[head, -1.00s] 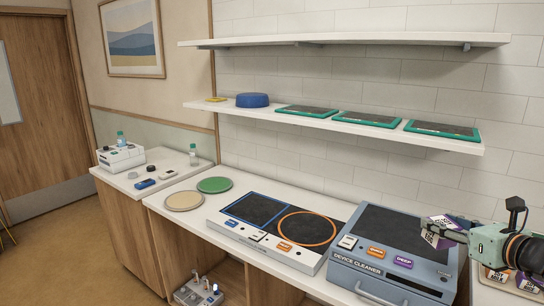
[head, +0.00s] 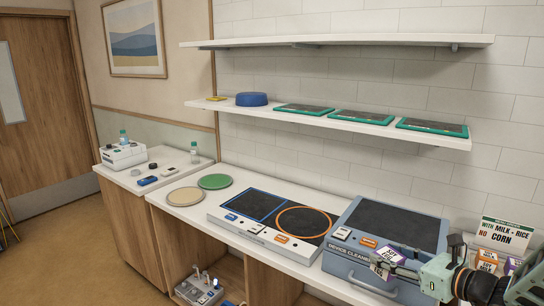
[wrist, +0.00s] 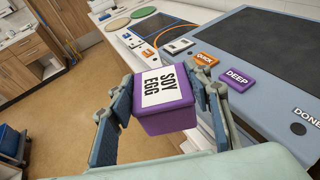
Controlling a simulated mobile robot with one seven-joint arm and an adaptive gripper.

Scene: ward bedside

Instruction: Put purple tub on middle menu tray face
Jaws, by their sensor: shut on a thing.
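The purple tub (head: 386,268) has a white lid label reading SOY EGG. My gripper (head: 394,264) is shut on it and holds it in the air by the front right of the device cleaner. In the wrist view the purple tub (wrist: 166,118) sits between the two fingers of my gripper (wrist: 165,100), label up. Three dark trays with green rims lie on the lower wall shelf; I take these as the menu trays. The middle tray (head: 364,117) has a bare dark face, well above and behind my gripper. No tub is on any of the three.
The lower shelf (head: 300,121) also holds a blue round lid (head: 251,99), with an upper shelf (head: 330,41) above it. The device cleaner (head: 385,232) and a two-zone panel (head: 270,218) stand on the counter. A sign (head: 503,236) and other tubs (head: 487,259) are at right.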

